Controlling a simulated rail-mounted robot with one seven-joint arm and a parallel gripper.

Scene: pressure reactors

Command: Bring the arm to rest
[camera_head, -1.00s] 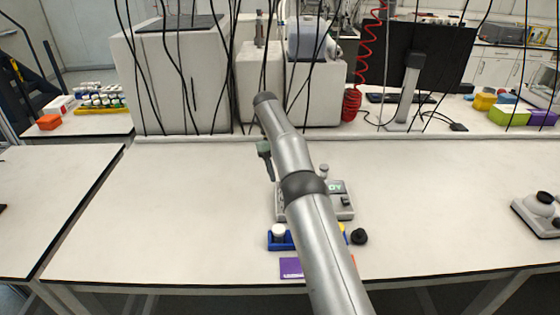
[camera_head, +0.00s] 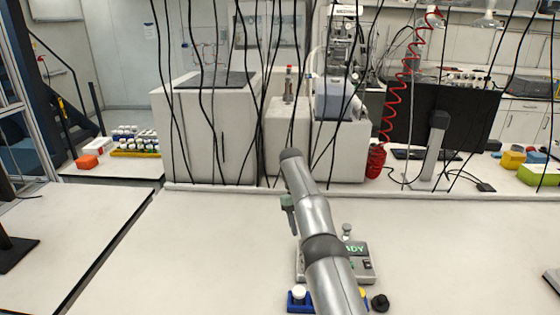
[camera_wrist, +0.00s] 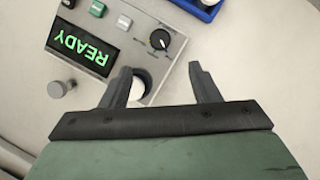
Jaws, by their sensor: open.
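My gripper (camera_wrist: 162,85) is open in the wrist view, with its two dark fingers apart and nothing between them that I can see held. It is above the worktop beside a grey control unit (camera_wrist: 115,45) with a lit green READY display (camera_wrist: 81,51) and a dark knob (camera_wrist: 160,40). A white round part (camera_wrist: 139,85) of the unit shows by the left finger. In the head view my arm reaches forward over the bench and hides part of the unit (camera_head: 365,272).
A blue holder (camera_head: 297,306) with a white-capped item and a black knob-like piece (camera_head: 379,302) are near the front of the bench (camera_head: 210,240). Black cables (camera_head: 205,120) hang ahead. A monitor (camera_head: 445,115) stands at the back right. The bench left of my arm is clear.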

